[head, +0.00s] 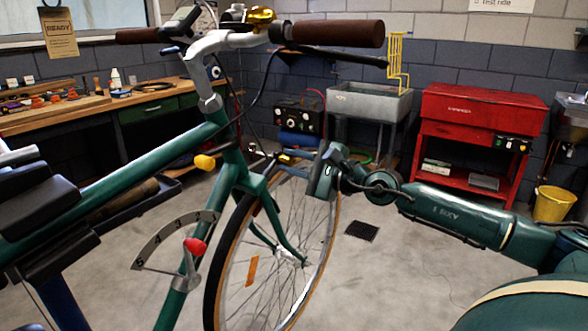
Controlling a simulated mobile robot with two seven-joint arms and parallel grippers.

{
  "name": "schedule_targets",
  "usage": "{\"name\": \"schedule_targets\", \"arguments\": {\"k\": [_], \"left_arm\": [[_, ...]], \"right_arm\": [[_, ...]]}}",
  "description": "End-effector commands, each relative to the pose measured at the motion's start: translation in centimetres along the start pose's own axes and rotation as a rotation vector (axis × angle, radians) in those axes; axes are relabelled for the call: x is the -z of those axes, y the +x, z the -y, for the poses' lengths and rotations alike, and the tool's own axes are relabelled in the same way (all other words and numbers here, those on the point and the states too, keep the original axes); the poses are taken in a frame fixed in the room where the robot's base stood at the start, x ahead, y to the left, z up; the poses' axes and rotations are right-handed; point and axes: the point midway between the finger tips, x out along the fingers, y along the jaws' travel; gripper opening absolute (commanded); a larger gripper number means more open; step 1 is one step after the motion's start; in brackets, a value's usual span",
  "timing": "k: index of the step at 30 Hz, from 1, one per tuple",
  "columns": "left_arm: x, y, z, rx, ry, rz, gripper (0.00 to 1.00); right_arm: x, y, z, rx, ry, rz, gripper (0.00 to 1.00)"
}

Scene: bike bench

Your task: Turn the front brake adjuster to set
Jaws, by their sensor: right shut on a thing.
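The green bicycle stands across the left and middle of the head view, with its front wheel (328,235) below the fork. My right gripper (290,158) reaches in from the right to the front brake area at the top of the wheel. It is shut on a small brass-coloured part, the front brake adjuster (284,158). The fingers and the wheel top hide much of the brake, and the adjuster's setting is too small to read. My left gripper is not in view.
A curved scale with a red knob (195,246) and a yellow knob (204,162) sit by the frame. The handlebar (225,42) spans above. Behind are a wooden workbench (155,94), a grey sink (368,103), a red cabinet (470,112) and a yellow bucket (553,204).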

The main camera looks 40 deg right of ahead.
Motion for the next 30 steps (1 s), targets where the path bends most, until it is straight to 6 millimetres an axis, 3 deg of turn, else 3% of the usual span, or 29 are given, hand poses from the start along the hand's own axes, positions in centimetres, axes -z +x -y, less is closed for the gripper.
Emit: {"name": "schedule_targets", "arguments": {"k": [12, 30], "left_arm": [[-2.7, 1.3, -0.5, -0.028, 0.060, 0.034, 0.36], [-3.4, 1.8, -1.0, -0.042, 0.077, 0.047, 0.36]], "right_arm": [[0.2, 0.0, -0.3, -0.002, -0.274, -0.001, 0.00], [0.1, 0.0, -0.1, -0.002, -0.354, -0.001, 0.00]]}}
